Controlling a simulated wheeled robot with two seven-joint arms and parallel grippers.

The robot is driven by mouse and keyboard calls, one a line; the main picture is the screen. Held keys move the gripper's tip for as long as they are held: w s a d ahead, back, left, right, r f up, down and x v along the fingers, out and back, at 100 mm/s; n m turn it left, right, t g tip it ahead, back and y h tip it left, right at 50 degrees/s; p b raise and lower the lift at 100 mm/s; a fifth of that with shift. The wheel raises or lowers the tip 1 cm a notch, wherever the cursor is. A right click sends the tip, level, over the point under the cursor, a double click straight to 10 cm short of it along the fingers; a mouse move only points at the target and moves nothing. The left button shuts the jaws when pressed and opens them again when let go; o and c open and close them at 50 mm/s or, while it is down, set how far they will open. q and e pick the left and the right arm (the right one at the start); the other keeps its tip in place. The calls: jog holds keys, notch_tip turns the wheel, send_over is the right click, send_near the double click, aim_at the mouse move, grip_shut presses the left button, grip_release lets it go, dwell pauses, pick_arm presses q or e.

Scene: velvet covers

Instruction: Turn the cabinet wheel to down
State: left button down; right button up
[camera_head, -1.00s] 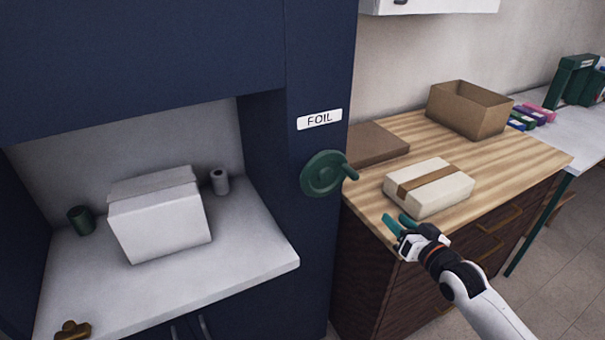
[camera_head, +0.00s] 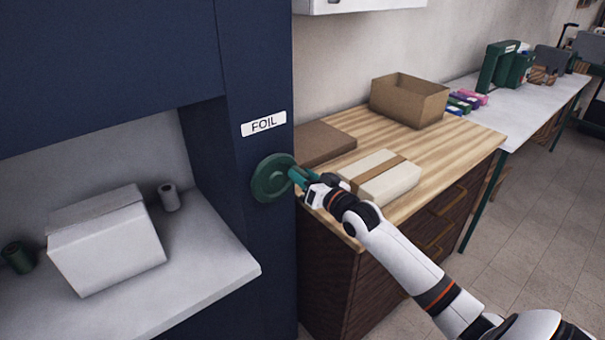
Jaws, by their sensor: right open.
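The green cabinet wheel (camera_head: 271,178) is mounted on the navy cabinet's narrow front panel, below a white FOIL label (camera_head: 264,124). Its handle is on the right side, mostly hidden behind my right gripper. My right gripper (camera_head: 299,178), with green fingers, is at the wheel's right edge, by the handle. It is open; I cannot tell whether the fingers touch the handle. My left gripper is not in view.
A wooden-top counter (camera_head: 455,135) stands right of the cabinet, with a taped parcel (camera_head: 385,180), a flat brown box (camera_head: 318,143) and an open carton (camera_head: 408,103). A white box (camera_head: 105,245) sits in the cabinet's niche at left.

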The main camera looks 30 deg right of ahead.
jog(key=shift+w, duration=0.4)
grip_shut()
